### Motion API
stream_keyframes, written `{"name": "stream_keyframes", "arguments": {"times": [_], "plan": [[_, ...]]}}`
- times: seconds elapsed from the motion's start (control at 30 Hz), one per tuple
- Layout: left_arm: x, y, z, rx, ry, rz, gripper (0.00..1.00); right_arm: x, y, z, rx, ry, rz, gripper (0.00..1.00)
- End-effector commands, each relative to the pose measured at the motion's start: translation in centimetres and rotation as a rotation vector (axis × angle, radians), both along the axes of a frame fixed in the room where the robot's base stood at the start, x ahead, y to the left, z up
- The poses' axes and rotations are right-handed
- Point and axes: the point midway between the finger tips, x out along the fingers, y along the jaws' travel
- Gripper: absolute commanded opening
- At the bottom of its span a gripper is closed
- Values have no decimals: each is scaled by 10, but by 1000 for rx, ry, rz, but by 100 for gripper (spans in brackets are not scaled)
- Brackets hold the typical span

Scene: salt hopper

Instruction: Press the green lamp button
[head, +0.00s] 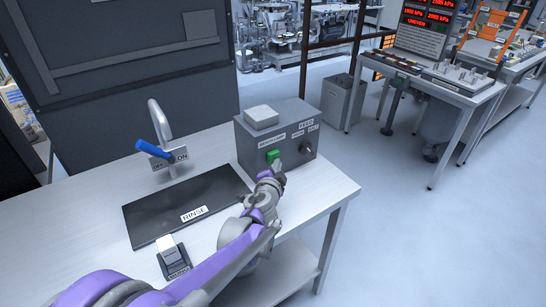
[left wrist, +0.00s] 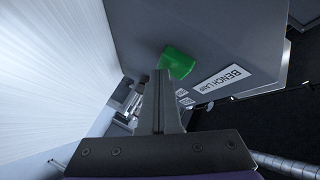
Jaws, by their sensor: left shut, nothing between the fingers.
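The green lamp button (head: 273,156) is on the front face of the grey control box (head: 252,137), beside a bench lamp label. My left gripper (head: 277,169) is just in front of the box, slightly below the button. In the left wrist view the shut, empty fingers (left wrist: 161,80) point at the green button (left wrist: 179,61), their tips right at its edge. I cannot tell whether they touch it. Part of the button is hidden behind the fingertips. My right gripper is not in view.
The box stands at the right end of the white bench (head: 92,222). A dark rinse panel (head: 160,216), a tap with a blue lever (head: 155,151) and a small labelled rocker switch (head: 172,254) are to its left. A dark knob (head: 306,148) sits right of the button.

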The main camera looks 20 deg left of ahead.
Motion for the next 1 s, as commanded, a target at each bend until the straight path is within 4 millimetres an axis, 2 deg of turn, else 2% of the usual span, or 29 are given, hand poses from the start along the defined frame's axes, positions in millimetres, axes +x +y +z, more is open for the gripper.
{"name": "stream_keyframes", "arguments": {"times": [1.0], "plan": [[6, 8, 0, 0, 0, 1, 0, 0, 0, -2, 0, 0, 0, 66]]}}
